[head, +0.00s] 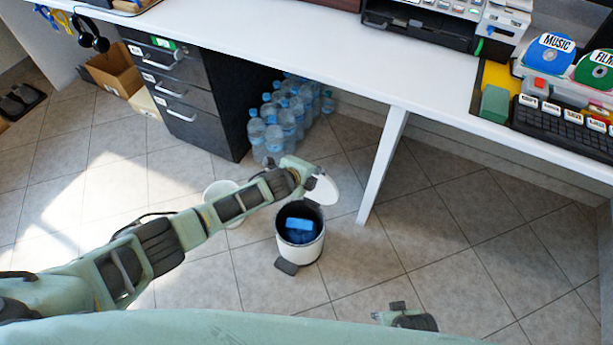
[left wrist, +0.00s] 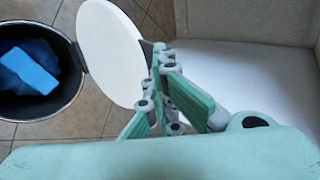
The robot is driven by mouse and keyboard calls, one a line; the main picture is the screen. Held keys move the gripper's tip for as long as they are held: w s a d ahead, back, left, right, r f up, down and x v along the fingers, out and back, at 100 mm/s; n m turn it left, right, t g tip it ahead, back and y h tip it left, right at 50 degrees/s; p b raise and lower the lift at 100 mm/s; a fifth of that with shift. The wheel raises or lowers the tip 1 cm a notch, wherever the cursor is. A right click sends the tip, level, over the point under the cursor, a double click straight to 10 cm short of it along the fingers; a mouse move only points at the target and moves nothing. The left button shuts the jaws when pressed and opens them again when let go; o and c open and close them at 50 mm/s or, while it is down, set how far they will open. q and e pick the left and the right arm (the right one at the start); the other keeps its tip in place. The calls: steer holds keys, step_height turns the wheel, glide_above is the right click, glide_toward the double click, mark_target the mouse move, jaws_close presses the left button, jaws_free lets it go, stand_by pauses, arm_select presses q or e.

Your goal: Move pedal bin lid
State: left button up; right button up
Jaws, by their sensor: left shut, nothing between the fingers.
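The white pedal bin (head: 300,250) stands on the tiled floor, with blue contents inside and a dark pedal (head: 286,267) at its front. Its round white lid (head: 323,190) is raised, tilted up at the back right of the rim. In the left wrist view the lid (left wrist: 108,50) stands beside the open bin mouth (left wrist: 72,100). My left gripper (head: 315,177) is shut and empty, close against the lid's upper edge; whether it touches is unclear. Part of my right arm (head: 405,318) shows at the bottom edge; its fingers cannot be made out.
A white container (head: 222,190) stands partly behind my left arm. Water bottles (head: 285,115) stand under the white desk (head: 270,50), beside a dark drawer unit (head: 185,100). A white desk leg (head: 383,165) is right of the bin. Floor to the right is clear.

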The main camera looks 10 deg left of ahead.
arm_select(q)
steer(key=o, duration=0.6)
steer(key=shift+s+a, duration=0.1)
steer(key=shift+s, duration=0.1)
steer(key=shift+c, duration=0.2)
steer(key=shift+f, duration=0.15)
steer(key=v, duration=1.2)
